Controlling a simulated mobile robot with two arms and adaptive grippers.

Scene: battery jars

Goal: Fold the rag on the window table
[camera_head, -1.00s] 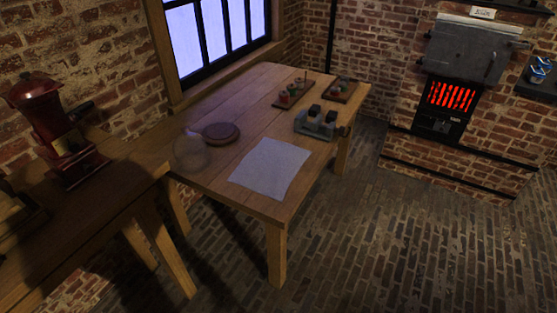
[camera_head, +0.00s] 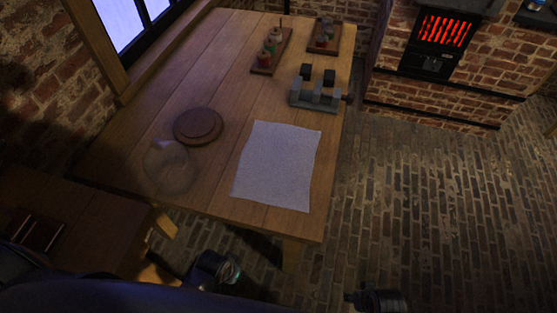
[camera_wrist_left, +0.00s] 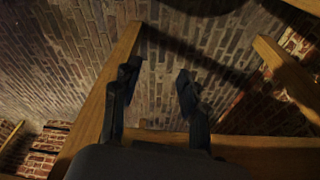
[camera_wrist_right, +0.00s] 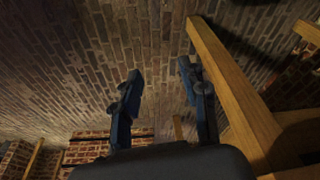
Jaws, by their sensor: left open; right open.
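The rag (camera_head: 277,166) is a pale grey-white cloth lying flat and spread out on the window table (camera_head: 150,125), near its front right edge. In the left wrist view my left gripper (camera_wrist_left: 158,80) is open and empty, with brick floor and wooden table legs beyond it. In the right wrist view my right gripper (camera_wrist_right: 161,80) is open and empty, beside a wooden leg (camera_wrist_right: 235,90). In the head view parts of my arms show at the bottom, in front of the table and apart from the rag; the fingertips are not clear there.
Left of the rag are a clear glass jar (camera_head: 168,168) and a round brown wooden disc (camera_head: 198,126). Behind it stands a grey metal fixture (camera_head: 318,92). Two small trays (camera_head: 262,70) (camera_head: 323,48) sit farther back. A glowing stove (camera_head: 443,35) is at the right.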

